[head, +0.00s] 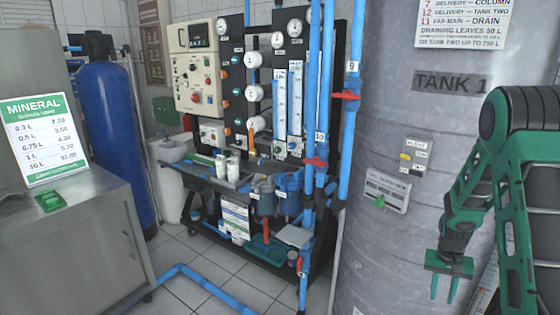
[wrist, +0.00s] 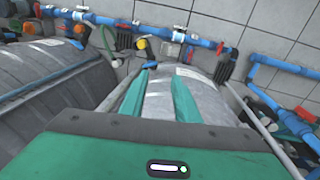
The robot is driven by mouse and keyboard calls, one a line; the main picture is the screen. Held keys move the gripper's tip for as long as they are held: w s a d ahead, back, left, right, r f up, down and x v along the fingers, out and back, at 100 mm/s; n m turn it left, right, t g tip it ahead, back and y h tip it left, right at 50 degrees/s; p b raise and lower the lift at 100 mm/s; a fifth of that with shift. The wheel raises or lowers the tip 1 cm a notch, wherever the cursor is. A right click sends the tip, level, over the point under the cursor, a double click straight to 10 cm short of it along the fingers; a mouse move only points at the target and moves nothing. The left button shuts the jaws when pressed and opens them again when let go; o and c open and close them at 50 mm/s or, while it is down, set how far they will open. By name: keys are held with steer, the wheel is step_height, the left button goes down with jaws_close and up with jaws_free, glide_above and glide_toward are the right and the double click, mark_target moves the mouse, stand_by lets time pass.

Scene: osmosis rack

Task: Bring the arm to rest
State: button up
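My arm (head: 510,170), green and black, is bent over at the right of the head view, in front of the big grey tank marked TANK 1 (head: 400,120). My gripper (head: 444,288) hangs at its end with the fingers pointing down. It is open and empty. In the wrist view my gripper (wrist: 158,98) shows two green fingers apart with nothing between them. Beyond them are a grey tank (wrist: 160,105) and another large grey tank (wrist: 50,75) at the left.
The osmosis rack (head: 270,100) with blue pipes and gauges stands mid-left. A blue cylinder (head: 110,130) and a steel cabinet (head: 75,230) are at the left. Blue pipe (head: 200,280) runs along the tiled floor. Red-handled valves (head: 345,96) stick out near the tank.

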steer(key=s+a+r, duration=0.1)
steer(key=s+r, duration=0.6)
steer(key=r, duration=0.5)
steer(key=s+a+r, duration=0.3)
steer(key=s+r, duration=0.1)
steer(key=s, duration=0.4)
steer(key=s+a+r+y, duration=0.1)
steer(key=s+a+r, duration=0.2)
steer(key=s, duration=0.6)
steer(key=s+a+r, duration=0.3)
steer(key=s+r, duration=0.3)
steer(key=s, duration=0.2)
steer(key=shift+s+r+y, duration=0.15)
steer(key=shift+y, duration=0.15)
steer(key=shift+w+f, duration=0.25)
steer(key=shift+w, duration=0.4)
steer(key=shift+a, duration=0.1)
